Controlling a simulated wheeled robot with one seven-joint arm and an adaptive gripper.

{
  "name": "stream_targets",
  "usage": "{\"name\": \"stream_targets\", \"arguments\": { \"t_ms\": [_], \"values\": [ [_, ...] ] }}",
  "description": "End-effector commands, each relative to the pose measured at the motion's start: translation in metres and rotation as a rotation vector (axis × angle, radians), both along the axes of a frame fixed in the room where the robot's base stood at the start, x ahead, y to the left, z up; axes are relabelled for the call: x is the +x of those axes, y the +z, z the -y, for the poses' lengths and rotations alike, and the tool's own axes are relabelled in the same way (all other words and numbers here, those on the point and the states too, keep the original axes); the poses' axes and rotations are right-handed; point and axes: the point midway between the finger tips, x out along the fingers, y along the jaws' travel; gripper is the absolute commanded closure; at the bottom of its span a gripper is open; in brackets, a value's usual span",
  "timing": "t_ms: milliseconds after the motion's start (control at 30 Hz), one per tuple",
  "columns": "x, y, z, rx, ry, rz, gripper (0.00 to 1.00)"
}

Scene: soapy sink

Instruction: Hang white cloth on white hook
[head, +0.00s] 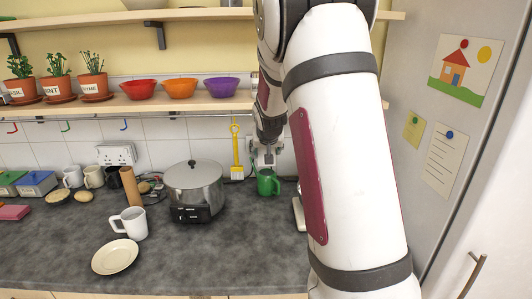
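My arm reaches down from the top, and my gripper (267,158) is small and far off, near the tiled wall just above a green mug (268,184). I cannot tell whether it touches the mug or whether its fingers are open. I cannot make out a white cloth. No white hook can be told apart on the rail under the lower shelf; the hooks that show clearly are a red hook (12,128), a green hook (65,126) and a blue hook (124,124). My arm hides the right part of the rail and counter.
A steel pot (194,184) stands on a black cooker (197,212). A white mug (129,223) and a cream plate (115,257) are at the front left. A yellow utensil (236,150) hangs by the wall. Bowls and potted herbs line the lower shelf (185,104). The front middle counter (240,260) is clear.

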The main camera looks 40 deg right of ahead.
Motion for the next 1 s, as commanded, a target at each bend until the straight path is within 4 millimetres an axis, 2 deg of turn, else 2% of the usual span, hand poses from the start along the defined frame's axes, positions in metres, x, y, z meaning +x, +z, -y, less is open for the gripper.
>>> {"name": "stream_targets", "arguments": {
  "t_ms": [1000],
  "values": [
    [0.045,-0.005,0.034,0.001,-0.001,0.002,0.68]
  ]
}}
